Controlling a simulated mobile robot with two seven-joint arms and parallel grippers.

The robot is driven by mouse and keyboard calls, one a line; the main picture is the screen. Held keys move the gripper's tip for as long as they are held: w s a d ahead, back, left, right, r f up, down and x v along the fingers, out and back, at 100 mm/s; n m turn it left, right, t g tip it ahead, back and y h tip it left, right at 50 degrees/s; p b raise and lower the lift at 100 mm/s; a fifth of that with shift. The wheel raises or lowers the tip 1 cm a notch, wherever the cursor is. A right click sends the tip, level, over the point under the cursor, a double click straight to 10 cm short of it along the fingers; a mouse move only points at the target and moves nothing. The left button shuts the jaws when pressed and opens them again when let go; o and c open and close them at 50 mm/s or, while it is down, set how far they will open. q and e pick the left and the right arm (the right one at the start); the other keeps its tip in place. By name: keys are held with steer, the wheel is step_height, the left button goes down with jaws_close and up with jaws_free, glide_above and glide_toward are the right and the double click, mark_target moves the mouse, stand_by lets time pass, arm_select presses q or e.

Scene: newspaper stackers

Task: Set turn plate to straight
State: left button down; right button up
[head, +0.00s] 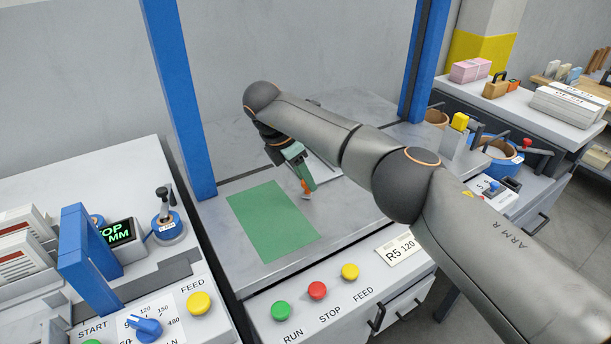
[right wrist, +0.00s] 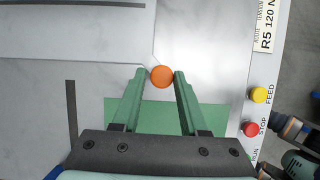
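A pale grey plate (right wrist: 95,36) with a dark strip along one side lies on the metal table top, and I take it for the turn plate. It also shows in the head view (head: 325,166), partly hidden behind my right arm. An orange knob (right wrist: 162,76) stands at its near corner. My right gripper (head: 305,187) points down at the knob.
A green sheet (head: 270,222) lies on the table beside the knob. Red, green and yellow buttons (head: 317,290) line the front panel. Blue posts (head: 180,95) rise at the table's sides. A control console (head: 110,290) stands left and a cluttered counter (head: 525,105) stands right.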

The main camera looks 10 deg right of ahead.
steer(key=o, duration=0.4)
steer(key=shift+a+r, duration=0.1)
steer(key=p+v, duration=0.1)
steer(key=v, duration=1.1)
steer(key=shift+r+p, duration=0.2)
steer(key=shift+p, duration=0.1)
